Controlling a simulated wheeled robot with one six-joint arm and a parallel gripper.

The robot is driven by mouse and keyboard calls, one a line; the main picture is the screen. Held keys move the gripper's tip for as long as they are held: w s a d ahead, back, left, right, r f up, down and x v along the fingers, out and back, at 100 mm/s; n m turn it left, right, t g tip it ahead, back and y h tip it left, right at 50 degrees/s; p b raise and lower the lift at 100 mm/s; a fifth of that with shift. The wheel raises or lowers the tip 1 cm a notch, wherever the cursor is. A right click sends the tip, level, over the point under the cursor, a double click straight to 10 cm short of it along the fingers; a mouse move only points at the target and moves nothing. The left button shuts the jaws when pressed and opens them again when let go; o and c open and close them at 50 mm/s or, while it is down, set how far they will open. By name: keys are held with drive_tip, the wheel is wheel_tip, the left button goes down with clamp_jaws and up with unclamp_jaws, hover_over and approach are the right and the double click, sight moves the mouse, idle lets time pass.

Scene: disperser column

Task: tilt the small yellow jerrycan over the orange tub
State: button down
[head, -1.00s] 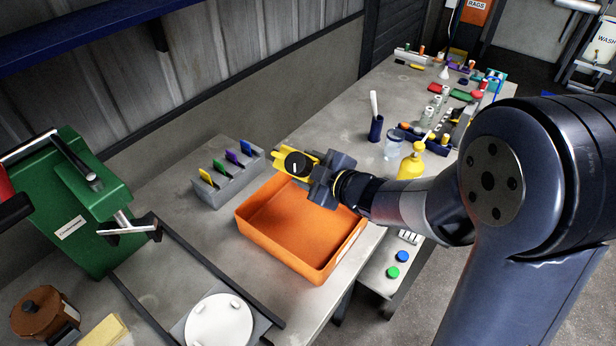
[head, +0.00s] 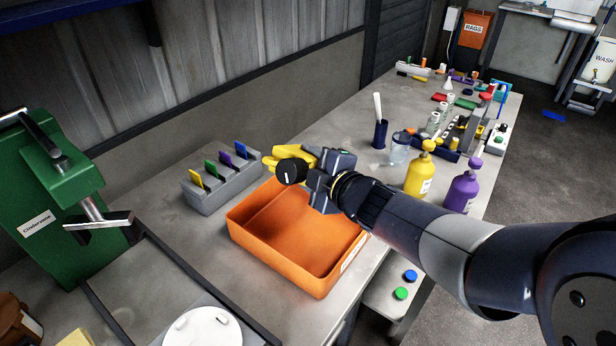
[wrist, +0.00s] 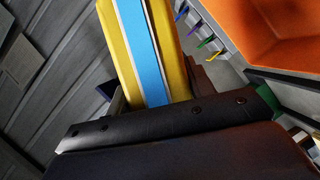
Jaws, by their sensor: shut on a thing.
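The small yellow jerrycan (head: 283,154) with a black cap (head: 291,172) is held in the air at the far edge of the orange tub (head: 262,241). It is tipped well over, with its cap toward the tub and the camera. My gripper (head: 325,177) is shut on it from the right. In the wrist view the jerrycan (wrist: 168,25) shows a blue and white stripe and rises from behind my dark gripper (wrist: 160,122). The tub (wrist: 283,30) is at upper right there. The tub's visible floor looks bare. I cannot see anything flowing from the cap.
A grey rack (head: 222,186) with coloured tabs stands left of the tub. Behind are a dark blue holder (head: 380,134), a clear beaker (head: 399,150), a yellow bottle (head: 420,172) and a purple bottle (head: 462,190). A green machine (head: 62,205) is at left, a white round plate (head: 203,328) in front.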

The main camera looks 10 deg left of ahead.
sight(306, 154)
drive_tip(key=shift+f+n+t+b, duration=0.35)
drive_tip(key=shift+n+b, duration=0.25)
drive_tip(key=shift+b, duration=1.25)
drive_tip(key=shift+r, duration=0.2)
drive_tip(key=shift+r, duration=0.1)
idle(1.2)
drive_tip(key=shift+a+r+m+p, duration=0.1)
drive_tip(key=shift+r+m+p, duration=0.45)
drive_tip(key=shift+p, duration=0.55)
drive_tip(key=m+p, duration=0.1)
drive_tip(key=r+m+h+p, duration=0.1)
drive_tip(key=p, duration=0.1)
drive_tip(key=shift+w+r, duration=0.1)
drive_tip(key=shift+r, duration=0.15)
wheel_tip(306, 154, up, 2)
drive_tip(key=m+g+h+p, duration=0.1)
drive_tip(key=m+p, duration=0.5)
drive_tip(key=shift+a+m+p, duration=0.15)
drive_tip(key=shift+m+p, duration=0.2)
drive_tip(key=shift+p, duration=0.05)
drive_tip(key=m+p, duration=0.3)
drive_tip(key=r+m+p, duration=0.1)
drive_tip(key=shift+s+r+m+p, duration=0.1)
drive_tip(key=shift+s+m+p, duration=0.2)
drive_tip(key=shift+s+p, duration=0.1)
drive_tip(key=shift+m+h+p, duration=0.3)
drive_tip(key=shift+m+p, duration=0.05)
drive_tip(key=shift+m, duration=0.25)
